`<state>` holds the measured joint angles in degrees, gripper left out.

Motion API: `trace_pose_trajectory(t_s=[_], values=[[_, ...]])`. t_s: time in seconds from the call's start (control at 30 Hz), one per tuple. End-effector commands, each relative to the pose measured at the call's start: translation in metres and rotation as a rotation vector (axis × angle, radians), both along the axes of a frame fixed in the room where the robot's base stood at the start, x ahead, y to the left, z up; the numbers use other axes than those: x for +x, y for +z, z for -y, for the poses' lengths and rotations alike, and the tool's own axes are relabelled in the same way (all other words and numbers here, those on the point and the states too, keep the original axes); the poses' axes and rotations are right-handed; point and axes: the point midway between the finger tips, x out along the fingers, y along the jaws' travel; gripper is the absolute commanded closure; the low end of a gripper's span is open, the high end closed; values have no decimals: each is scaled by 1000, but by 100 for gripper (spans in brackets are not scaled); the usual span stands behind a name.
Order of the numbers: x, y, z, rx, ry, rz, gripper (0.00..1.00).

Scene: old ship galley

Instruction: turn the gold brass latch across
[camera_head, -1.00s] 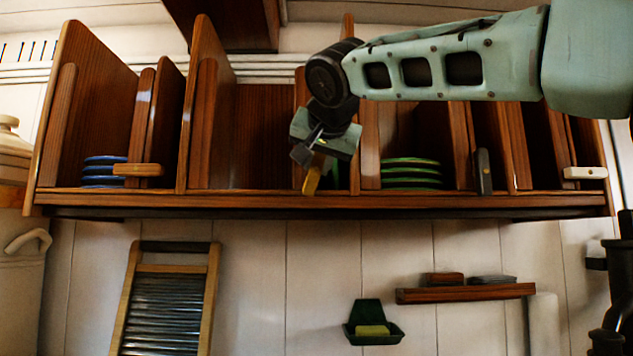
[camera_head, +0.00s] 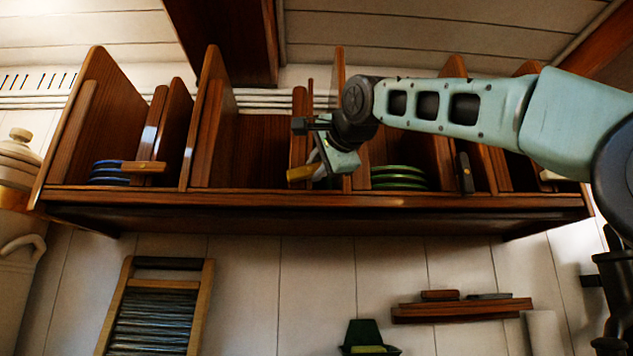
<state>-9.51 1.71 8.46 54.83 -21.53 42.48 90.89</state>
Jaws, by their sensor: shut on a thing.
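The gold brass latch (camera_head: 300,174) is on the front of the wooden rack, left of the green plates. It lies nearly level, its free end to the left and slightly low. My gripper (camera_head: 318,169) is shut on its right part and hides its pivot.
The wooden rack (camera_head: 330,199) has tall dividers close around my gripper. Other latches are tan (camera_head: 144,167) and level, black (camera_head: 464,173) and upright, and white (camera_head: 551,175), partly behind my arm.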

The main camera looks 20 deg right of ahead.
Motion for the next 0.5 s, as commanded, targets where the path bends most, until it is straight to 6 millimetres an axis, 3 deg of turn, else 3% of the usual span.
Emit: trace_pose_trajectory(t_s=[0.03,0.5], values=[[0,-7,1,36,-2,13,100],[0,-7,1,279,-2,90,100]])
